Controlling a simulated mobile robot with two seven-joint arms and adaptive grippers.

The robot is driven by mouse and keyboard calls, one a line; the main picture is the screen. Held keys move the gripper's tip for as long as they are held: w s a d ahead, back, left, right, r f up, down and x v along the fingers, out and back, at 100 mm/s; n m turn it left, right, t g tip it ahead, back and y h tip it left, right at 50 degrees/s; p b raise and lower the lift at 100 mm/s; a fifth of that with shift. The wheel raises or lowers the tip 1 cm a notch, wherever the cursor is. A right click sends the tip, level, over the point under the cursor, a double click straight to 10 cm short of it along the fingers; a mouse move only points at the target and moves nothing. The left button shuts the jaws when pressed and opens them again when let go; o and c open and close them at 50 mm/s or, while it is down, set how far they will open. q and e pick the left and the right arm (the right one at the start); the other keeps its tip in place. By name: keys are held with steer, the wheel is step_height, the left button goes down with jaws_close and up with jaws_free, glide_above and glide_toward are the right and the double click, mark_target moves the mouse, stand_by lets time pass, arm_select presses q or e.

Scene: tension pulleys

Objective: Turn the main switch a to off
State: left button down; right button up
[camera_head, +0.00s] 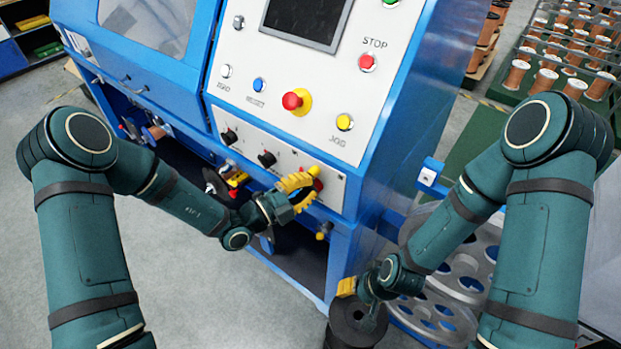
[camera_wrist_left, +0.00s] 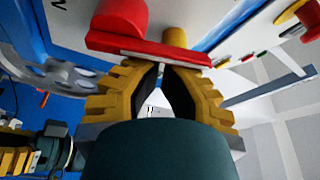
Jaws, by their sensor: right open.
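The red main switch a (camera_head: 317,184) is on the lower right of the white control panel, partly hidden by my left gripper (camera_head: 300,184). In the left wrist view, a red bar (camera_wrist_left: 150,50) lies across just beyond the tips of my left gripper (camera_wrist_left: 163,68). The yellow fingers converge there, their tips almost together. The bar is not clearly between them, and I cannot tell whether they touch it. My right gripper (camera_head: 350,289) hangs low at the right, in front of the machine and away from the switch; its fingers are mostly hidden.
The blue machine's panel (camera_head: 375,105) carries a red mushroom button (camera_head: 296,101), a yellow button (camera_head: 344,122), a blue button (camera_head: 259,85) and black knobs (camera_head: 267,159). Grey pulleys (camera_head: 455,280) stand at right, near the right arm. Open floor (camera_head: 220,300) lies in front.

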arm_select(q)
steer(key=shift+w+a+n+t+p, duration=0.2)
steer(key=shift+a+n+t+p, duration=0.15)
steer(key=shift+n+p, duration=0.5)
steer(key=shift+w+a+n+t+p, duration=0.25)
steer(key=shift+n+t+p, duration=0.25)
steer(key=shift+n, duration=0.65)
steer(key=shift+w+a+n+t+p, duration=0.25)
steer(key=shift+n+p, duration=0.55)
steer(key=shift+n, duration=0.2)
steer(key=shift+s, duration=0.1)
